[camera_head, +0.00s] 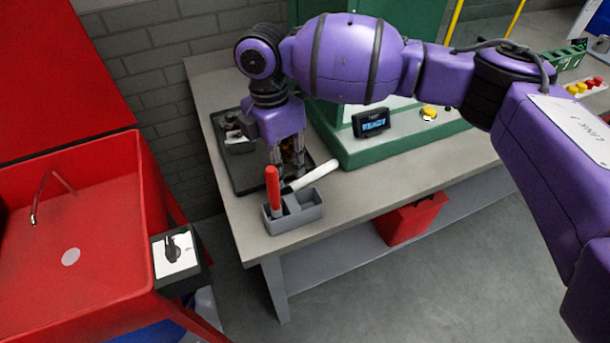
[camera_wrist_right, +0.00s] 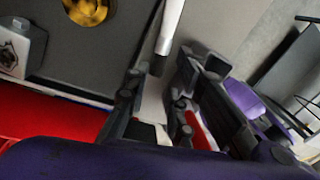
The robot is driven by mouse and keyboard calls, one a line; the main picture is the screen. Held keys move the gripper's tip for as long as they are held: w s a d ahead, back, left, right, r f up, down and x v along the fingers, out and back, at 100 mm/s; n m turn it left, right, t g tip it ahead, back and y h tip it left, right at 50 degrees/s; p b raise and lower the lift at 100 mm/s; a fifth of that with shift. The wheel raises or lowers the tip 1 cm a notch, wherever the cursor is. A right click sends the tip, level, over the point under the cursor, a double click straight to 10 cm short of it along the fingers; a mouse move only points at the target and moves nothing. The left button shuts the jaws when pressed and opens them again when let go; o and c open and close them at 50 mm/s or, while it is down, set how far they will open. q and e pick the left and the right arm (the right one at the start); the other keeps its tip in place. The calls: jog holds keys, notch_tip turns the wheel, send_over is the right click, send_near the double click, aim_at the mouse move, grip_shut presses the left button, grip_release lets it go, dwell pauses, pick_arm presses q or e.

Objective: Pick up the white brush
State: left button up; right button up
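My right gripper (camera_head: 291,170) points down just behind the holder, close to the brush. In the right wrist view its two fingers (camera_wrist_right: 174,78) are spread with a gap between them, and the white handle lies just beyond the tips. I cannot tell whether they touch it. My left gripper is in neither view.
A red-handled tool (camera_head: 272,188) stands upright in the holder beside the white brush. A dark tray (camera_head: 245,181) with metal parts lies behind, on the grey table (camera_head: 385,171). A green machine (camera_head: 365,152) stands to the right. A red sink (camera_head: 100,270) is at left.

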aim_at(286, 188)
jog(key=f, duration=0.5)
jog(key=shift+s+d+f, duration=0.1)
jog(key=shift+s+f, duration=0.15)
jog(key=shift+s, duration=0.1)
grip_shut()
